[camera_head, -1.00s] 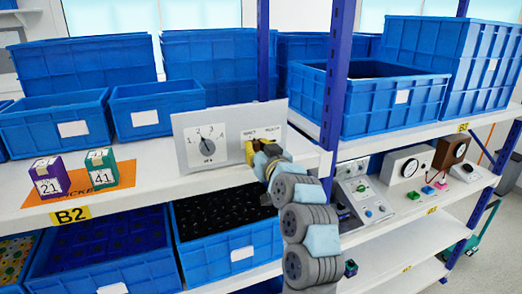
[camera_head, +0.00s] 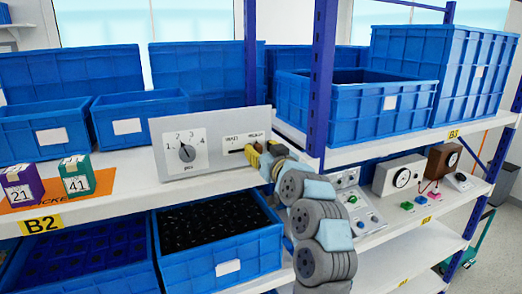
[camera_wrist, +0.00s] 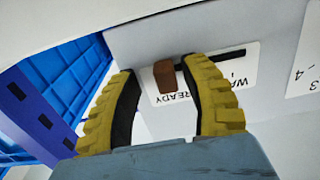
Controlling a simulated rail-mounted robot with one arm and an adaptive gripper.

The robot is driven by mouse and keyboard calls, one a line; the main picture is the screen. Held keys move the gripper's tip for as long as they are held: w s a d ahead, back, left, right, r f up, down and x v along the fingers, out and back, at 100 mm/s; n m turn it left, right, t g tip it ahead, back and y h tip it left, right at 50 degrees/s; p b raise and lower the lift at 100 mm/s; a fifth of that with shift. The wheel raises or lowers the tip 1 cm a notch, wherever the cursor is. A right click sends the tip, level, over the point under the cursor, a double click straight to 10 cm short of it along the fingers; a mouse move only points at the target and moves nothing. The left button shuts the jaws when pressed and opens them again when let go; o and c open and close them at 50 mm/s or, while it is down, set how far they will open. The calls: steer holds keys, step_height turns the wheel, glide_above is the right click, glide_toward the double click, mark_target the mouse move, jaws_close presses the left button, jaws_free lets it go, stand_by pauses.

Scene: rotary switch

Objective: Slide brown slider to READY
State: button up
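The grey panel (camera_head: 212,125) stands upright on the white shelf, with a white WAIT/READY label and a dark horizontal slot (camera_head: 236,151). In the wrist view the brown slider (camera_wrist: 165,76) is at the READY end, beside the word READY, and the empty slot (camera_wrist: 222,57) runs right toward WAIT. My gripper (camera_wrist: 158,68) has its yellow fingers apart, one on each side of the slider. The right fingertip is very close to the slider; I cannot tell whether it touches. In the head view my gripper (camera_head: 257,157) is at the panel's right end and hides the slider.
A rotary dial (camera_head: 187,152) with numbers is on the panel's left. A purple box (camera_head: 21,186) and a green box (camera_head: 77,175) stand further left. A blue shelf post (camera_head: 320,80) rises right of my gripper. Blue bins stand behind and below.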

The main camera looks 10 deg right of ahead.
steer(key=shift+s, duration=0.1)
steer(key=s+d, duration=0.1)
steer(key=s, duration=1)
steer(key=shift+s+d, duration=0.35)
steer(key=shift+d, duration=0.05)
steer(key=shift+w, duration=0.1)
